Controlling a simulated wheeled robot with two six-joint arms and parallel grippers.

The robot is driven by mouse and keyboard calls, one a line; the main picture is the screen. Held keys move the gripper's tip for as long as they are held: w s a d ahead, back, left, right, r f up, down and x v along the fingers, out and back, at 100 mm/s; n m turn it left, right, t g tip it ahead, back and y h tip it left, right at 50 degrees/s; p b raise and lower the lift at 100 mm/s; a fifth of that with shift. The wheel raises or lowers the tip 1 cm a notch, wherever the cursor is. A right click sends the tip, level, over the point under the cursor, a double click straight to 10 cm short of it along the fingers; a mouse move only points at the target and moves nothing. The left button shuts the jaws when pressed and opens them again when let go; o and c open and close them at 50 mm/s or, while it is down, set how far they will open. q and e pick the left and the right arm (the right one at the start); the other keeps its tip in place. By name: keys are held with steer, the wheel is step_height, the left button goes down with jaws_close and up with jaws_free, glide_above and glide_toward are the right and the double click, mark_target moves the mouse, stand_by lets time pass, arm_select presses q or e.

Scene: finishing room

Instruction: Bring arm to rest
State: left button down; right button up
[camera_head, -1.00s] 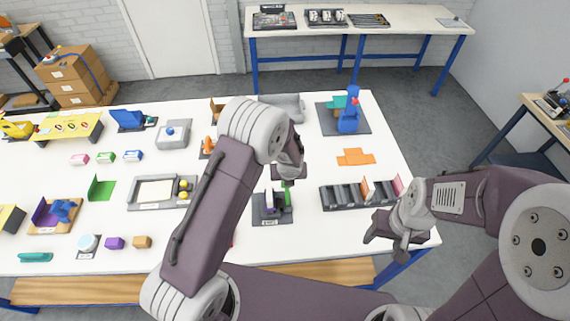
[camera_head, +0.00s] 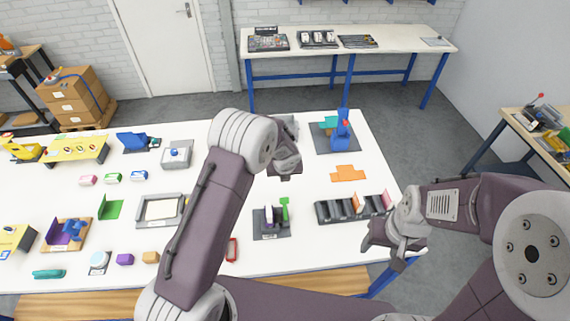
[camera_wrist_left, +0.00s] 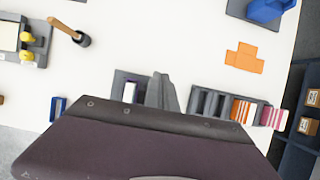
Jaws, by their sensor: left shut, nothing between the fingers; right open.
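My left arm crosses the middle of the head view, raised in front of the white table (camera_head: 330,255). Its gripper (camera_head: 285,168) shows partly behind the wrist, above the table. In the left wrist view its grey fingers (camera_wrist_left: 160,92) are together with nothing between them, over a small dark fixture (camera_wrist_left: 120,88). My right gripper (camera_head: 393,250) is open and empty at the table's front right corner, with its fingers pointing down and left.
A dark slotted rack (camera_head: 335,210) lies just left of my right gripper. A fixture with a green part (camera_head: 270,225), an orange plate (camera_head: 347,173) and a blue device (camera_head: 341,135) stand nearby. A back bench (camera_head: 390,40) and a right-hand bench (camera_head: 545,130) stand apart.

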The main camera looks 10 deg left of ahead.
arm_select(q)
steer(key=s+a+f+n+b, duration=0.3)
steer(key=a+n+b, duration=0.35)
steer(key=b, duration=0.95)
steer(key=s+f+n+g+b, duration=0.1)
steer(key=s+f+n, duration=0.2)
steer(key=s+n, duration=0.8)
steer(key=s+f+n+g+h+b, duration=0.1)
steer(key=s+f+n+g+b, duration=0.1)
steer(key=s+n, duration=0.9)
steer(key=f+n, duration=0.1)
steer(key=n, duration=0.3)
steer(key=shift+s+a+f+n+g+h, duration=0.15)
steer(key=shift+s+f+n+g+h, duration=0.15)
steer(key=shift+s+f+n, duration=0.1)
arm_select(e)
step_height(320, 180, down, 20)
steer(key=shift+w+r, duration=0.2)
steer(key=shift+w, duration=0.15)
